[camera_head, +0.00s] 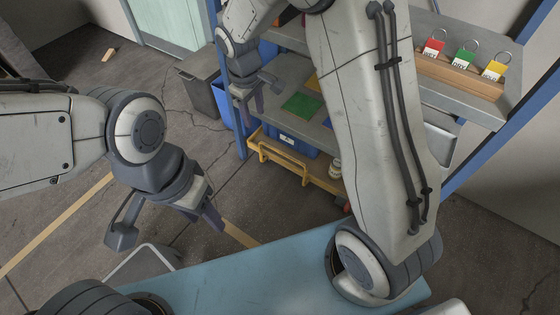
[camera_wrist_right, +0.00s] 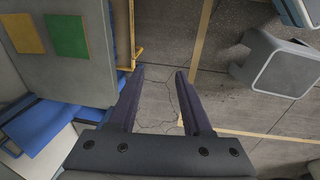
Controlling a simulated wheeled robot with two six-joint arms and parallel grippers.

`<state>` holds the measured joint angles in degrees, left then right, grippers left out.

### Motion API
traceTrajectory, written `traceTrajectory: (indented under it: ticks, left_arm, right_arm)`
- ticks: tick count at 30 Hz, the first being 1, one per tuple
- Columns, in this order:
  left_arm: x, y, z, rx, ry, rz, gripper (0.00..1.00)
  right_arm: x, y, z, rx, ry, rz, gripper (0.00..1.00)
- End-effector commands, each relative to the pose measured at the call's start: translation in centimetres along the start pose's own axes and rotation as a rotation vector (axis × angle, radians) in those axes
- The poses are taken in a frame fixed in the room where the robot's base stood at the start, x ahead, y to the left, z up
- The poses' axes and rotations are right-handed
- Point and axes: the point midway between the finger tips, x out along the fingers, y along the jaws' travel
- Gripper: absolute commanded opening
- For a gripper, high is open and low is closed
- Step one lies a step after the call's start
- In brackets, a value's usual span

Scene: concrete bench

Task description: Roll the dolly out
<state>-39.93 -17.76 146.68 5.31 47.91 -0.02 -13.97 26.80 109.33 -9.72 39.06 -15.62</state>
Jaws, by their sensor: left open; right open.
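The yellow dolly (camera_head: 318,178) stands low under the blue-framed shelf, with its front edge and handle (camera_head: 283,163) facing the open floor. A blue bin (camera_head: 290,143) rests on it, partly hidden by the shelf board. My right gripper (camera_head: 254,110) is open and empty, above and left of the handle in the head view. In the right wrist view, the yellow handle (camera_wrist_right: 132,32) shows just left of my open fingers (camera_wrist_right: 158,75), not between them. My left gripper (camera_head: 212,214) is open over the floor, away from the dolly, with no object seen in it.
The shelf board (camera_head: 325,125) carries green and yellow squares above the dolly. A grey bin (camera_head: 200,85) stands left of the shelf. A blue surface (camera_head: 240,280) lies in front. The floor before the dolly is clear.

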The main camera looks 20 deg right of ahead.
Motion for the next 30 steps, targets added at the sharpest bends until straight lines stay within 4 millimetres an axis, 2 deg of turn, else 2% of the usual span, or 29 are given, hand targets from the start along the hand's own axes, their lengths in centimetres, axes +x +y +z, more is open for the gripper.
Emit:
traceTrajectory:
  ticks: [1,3,6,9,12,16,20,30]
  left_arm:
    - [4.0,-0.3,0.2,0.0,0.0,0.0,0.5]
    - [6.4,-0.5,0.3,0.0,0.0,0.0,0.5]
    - [9.3,-0.7,0.5,0.0,0.0,0.0,0.5]
    - [11.3,-0.8,0.6,0.0,0.0,0.0,0.5]
    - [12.5,-0.9,0.7,0.0,0.0,0.0,0.5]
    - [13.2,-1.0,0.7,0.0,0.0,0.0,0.5]
    - [13.9,-1.0,0.7,0.0,0.0,0.0,0.5]
    - [17.3,-1.2,0.9,0.0,0.0,0.0,0.5]
  right_arm:
    - [5.6,1.2,-0.2,0.004,-0.01,0.008,0.49]
    - [9.7,3.0,-0.5,0.0,-0.016,0.021,0.49]
    - [14.9,5.3,-0.6,-0.007,-0.024,0.037,0.49]
    - [18.9,7.1,-0.6,-0.014,-0.031,0.049,0.49]
    - [21.4,8.3,-0.4,-0.018,-0.035,0.057,0.49]
    - [22.9,9.1,-0.3,-0.022,-0.038,0.062,0.49]
    - [24.4,9.3,-0.2,-0.024,-0.04,0.062,0.49]
    - [30.7,9.6,0.1,-0.021,-0.04,0.061,0.49]
